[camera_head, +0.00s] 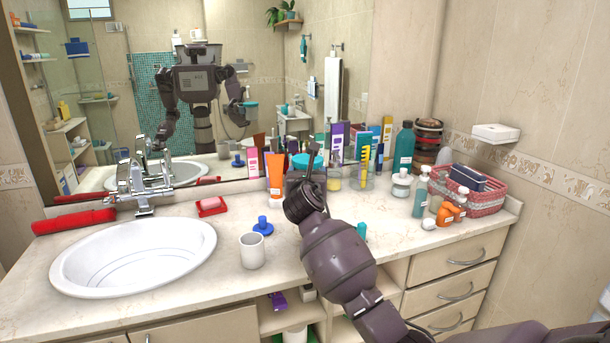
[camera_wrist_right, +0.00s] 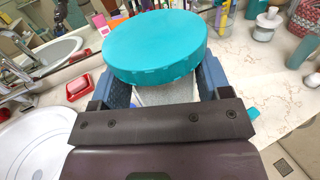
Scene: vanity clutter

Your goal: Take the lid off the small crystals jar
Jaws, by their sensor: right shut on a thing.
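The round turquoise lid (camera_wrist_right: 155,45) fills the upper middle of the right wrist view, tilted toward the camera. My right gripper (camera_wrist_right: 165,82) has a finger on either side of it and is shut on it. A pale, speckled part of the small crystals jar (camera_wrist_right: 168,95) shows just below the lid's near rim. I cannot tell whether lid and jar touch. In the head view the turquoise lid (camera_head: 302,160) shows beside my right gripper (camera_head: 314,165), near the mirror. My arm hides most of the jar there. My left gripper is not in view.
Bottles and tubes crowd the back, including an orange tube (camera_head: 275,172) and a teal bottle (camera_head: 403,146). A white cup (camera_head: 252,251), a blue stopper-like thing (camera_head: 263,226) and a red soap dish (camera_head: 211,206) stand left of my arm. The sink (camera_head: 135,258) is further left.

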